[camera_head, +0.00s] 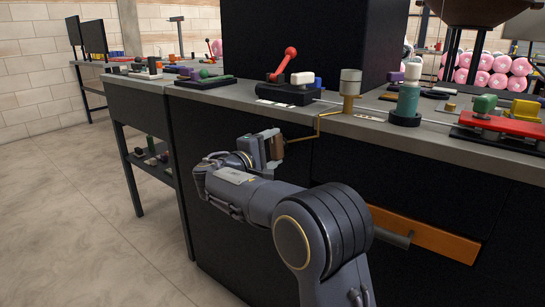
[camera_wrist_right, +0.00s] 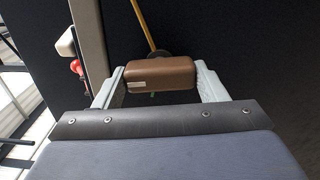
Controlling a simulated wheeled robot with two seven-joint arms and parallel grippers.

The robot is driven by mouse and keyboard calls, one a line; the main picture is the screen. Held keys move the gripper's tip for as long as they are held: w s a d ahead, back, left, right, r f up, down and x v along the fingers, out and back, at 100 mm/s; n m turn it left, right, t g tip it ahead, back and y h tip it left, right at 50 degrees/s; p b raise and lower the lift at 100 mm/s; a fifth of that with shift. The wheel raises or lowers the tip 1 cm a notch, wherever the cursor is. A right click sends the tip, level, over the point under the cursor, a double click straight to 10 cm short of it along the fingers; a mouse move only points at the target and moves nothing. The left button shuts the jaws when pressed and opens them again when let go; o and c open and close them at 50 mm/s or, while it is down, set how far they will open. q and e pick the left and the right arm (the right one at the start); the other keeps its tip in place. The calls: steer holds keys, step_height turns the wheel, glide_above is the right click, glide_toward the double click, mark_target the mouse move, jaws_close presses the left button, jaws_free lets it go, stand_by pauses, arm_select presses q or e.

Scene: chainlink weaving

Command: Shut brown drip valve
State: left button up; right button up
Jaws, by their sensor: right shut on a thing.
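The brown drip valve handle (camera_head: 277,147) is a small block at the end of a thin yellow pipe (camera_head: 318,124), in front of the bench's front face. The pipe runs up to a brass fitting with a pale cup (camera_head: 350,83) at the bench edge. My right gripper (camera_head: 267,151) is shut on the brown handle. In the right wrist view, the brown handle (camera_wrist_right: 160,74) sits crosswise between the two light fingers, with the yellow pipe (camera_wrist_right: 143,24) behind it. My left gripper is not in view.
The grey bench top (camera_head: 232,95) carries a red lever (camera_head: 283,65), a green-and-white bottle-like part (camera_head: 407,98) and a red fixture (camera_head: 502,124). An orange bar (camera_head: 430,238) with a grey handle is on the bench front. The floor at left (camera_head: 70,220) is clear.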

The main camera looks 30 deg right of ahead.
steer(key=shift+f+m+b, duration=0.1)
steer(key=shift+m+b, duration=0.2)
steer(key=shift+m, duration=0.2)
steer(key=o, duration=1)
steer(key=p+v, duration=0.1)
steer(key=v, duration=0.7)
steer(key=shift+p, duration=0.4)
steer(key=shift+d, duration=0.1)
